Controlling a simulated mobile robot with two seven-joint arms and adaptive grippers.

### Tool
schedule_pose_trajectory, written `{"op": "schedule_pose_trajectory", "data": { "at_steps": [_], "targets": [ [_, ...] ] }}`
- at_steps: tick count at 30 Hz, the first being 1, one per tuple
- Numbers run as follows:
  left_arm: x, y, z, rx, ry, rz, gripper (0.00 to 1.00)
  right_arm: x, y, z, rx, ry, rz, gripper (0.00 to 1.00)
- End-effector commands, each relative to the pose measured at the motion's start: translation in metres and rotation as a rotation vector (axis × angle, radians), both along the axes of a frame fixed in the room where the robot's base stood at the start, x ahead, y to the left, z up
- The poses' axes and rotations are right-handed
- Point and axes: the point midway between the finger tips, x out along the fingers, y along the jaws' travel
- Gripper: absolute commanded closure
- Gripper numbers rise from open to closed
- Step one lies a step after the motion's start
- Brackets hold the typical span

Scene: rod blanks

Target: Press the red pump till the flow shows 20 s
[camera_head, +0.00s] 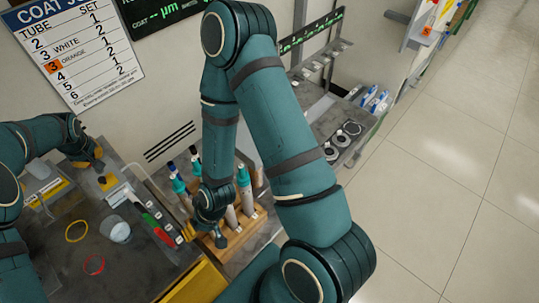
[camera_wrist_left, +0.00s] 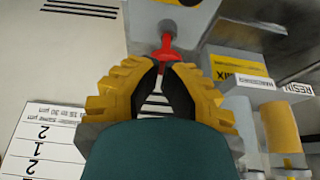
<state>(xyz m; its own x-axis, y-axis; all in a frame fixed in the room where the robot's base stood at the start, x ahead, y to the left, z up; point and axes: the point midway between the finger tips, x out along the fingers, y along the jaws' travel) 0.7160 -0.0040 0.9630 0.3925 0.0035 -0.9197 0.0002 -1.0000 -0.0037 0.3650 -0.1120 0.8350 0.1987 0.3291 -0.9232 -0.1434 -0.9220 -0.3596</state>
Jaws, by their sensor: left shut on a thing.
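The red pump (camera_wrist_left: 166,50) shows at the top middle of the left wrist view, under a grey housing. My left gripper's yellow-backed fingers (camera_wrist_left: 163,68) are closed together on its lower red part, hiding some of it. In the head view my left gripper (camera_head: 88,160) is at the left, over the back of the grey bench, and hides the pump there. My right gripper (camera_head: 219,238) points down at the wooden rack (camera_head: 245,232); its fingers are too small and dark to judge. I cannot read a flow time in seconds.
Several teal-capped tubes (camera_head: 244,180) stand in the rack around my right gripper. A clear cup (camera_head: 116,230), a yellow ring (camera_head: 76,231) and a red ring (camera_head: 94,265) are on the bench (camera_head: 45,260). A yellow container (camera_wrist_left: 281,127) stands right in the wrist view.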

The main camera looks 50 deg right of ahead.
Motion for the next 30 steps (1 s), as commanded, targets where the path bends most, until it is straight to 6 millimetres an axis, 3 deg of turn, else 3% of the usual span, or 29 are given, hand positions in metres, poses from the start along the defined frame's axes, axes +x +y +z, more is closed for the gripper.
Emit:
{"op": "schedule_pose_trajectory", "data": {
  "at_steps": [21, 30],
  "targets": [
    [0.0, 0.0, -0.026, 0.001, 0.002, -0.001, 1.0, -0.003, 0.006, -0.023, 0.007, 0.007, 0.018, 0.53],
    [0.0, 0.0, -0.024, 0.001, 0.002, -0.001, 1.0, -0.003, 0.007, -0.021, 0.007, 0.008, 0.018, 0.53]
  ]
}}
